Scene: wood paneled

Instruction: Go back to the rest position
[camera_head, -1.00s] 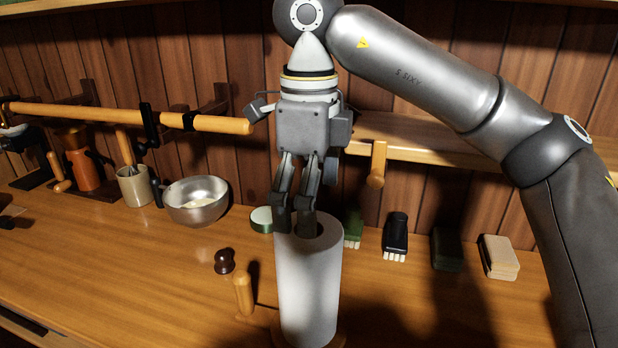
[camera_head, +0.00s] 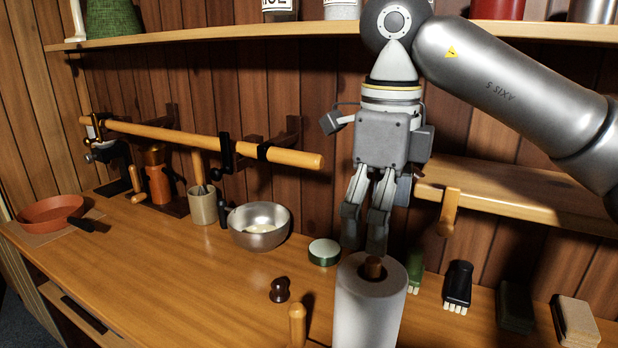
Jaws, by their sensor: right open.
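My right gripper (camera_head: 364,246) hangs from the arm that comes in from the right, fingers pointing down. It is empty. Its fingertips are just above the top of the white paper towel roll (camera_head: 366,310), which stands upright on the counter; the brown wooden core tip (camera_head: 373,268) shows in its middle. I cannot tell whether the fingertips touch the roll. My left gripper is not in view.
A wooden rail (camera_head: 200,143) and a shelf (camera_head: 520,197) stick out behind the gripper. On the counter (camera_head: 190,290) are a metal bowl (camera_head: 260,227), a green tin (camera_head: 324,252), brushes (camera_head: 457,287), a small wooden peg (camera_head: 297,325) and a pan (camera_head: 52,212). The left front counter is clear.

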